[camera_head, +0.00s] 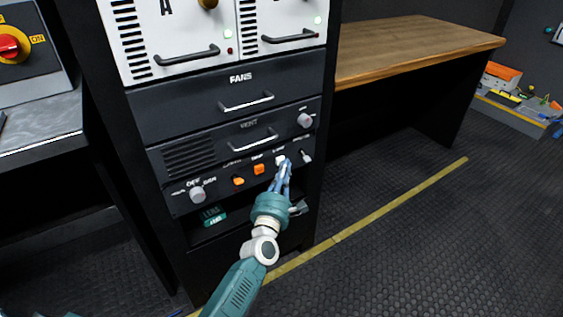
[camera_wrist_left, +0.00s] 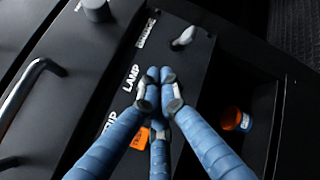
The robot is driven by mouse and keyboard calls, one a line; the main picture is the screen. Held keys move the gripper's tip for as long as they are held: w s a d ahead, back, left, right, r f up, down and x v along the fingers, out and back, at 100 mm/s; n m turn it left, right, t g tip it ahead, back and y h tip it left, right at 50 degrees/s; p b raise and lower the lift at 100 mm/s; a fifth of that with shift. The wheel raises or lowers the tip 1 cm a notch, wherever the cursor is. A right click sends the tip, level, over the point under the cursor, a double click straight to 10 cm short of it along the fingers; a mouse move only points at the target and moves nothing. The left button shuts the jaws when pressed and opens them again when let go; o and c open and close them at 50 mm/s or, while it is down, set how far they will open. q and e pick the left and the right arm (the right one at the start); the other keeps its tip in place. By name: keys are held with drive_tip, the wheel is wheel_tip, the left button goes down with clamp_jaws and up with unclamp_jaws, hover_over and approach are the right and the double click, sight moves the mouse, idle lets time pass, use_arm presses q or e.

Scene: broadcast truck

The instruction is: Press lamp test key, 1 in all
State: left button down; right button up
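The lamp test key (camera_head: 280,159) is a small pale key on the dark lower rack panel, right of two orange keys. My left gripper (camera_head: 285,163) reaches up to it, its blue fingers closed together with nothing seen between them. In the left wrist view the fingertips (camera_wrist_left: 160,75) are beside the printed LAMP label (camera_wrist_left: 132,78) and cover the key. I cannot tell whether they touch it. An orange key (camera_wrist_left: 140,138) by the TRIP label shows behind the fingers. My right gripper is not in view.
Near the keys are a toggle switch (camera_head: 306,156), a grey knob (camera_head: 197,194) and orange keys (camera_head: 258,169) and (camera_head: 238,181). The VENT drawer handle (camera_head: 254,139) juts out above. An orange-and-blue container (camera_wrist_left: 236,118) sits below the panel. Open floor lies right.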

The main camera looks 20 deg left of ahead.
use_arm(q)
drive_tip(key=shift+s+d, duration=0.3)
drive_tip(key=shift+d, duration=0.15)
drive_tip(key=shift+s+d+p, duration=0.3)
drive_tip(key=shift+s+d, duration=0.5)
drive_tip(key=shift+d, duration=0.2)
drive_tip(key=shift+s+d+p, duration=0.3)
drive_tip(key=shift+s+d, duration=0.45)
drive_tip(key=shift+d, duration=0.2)
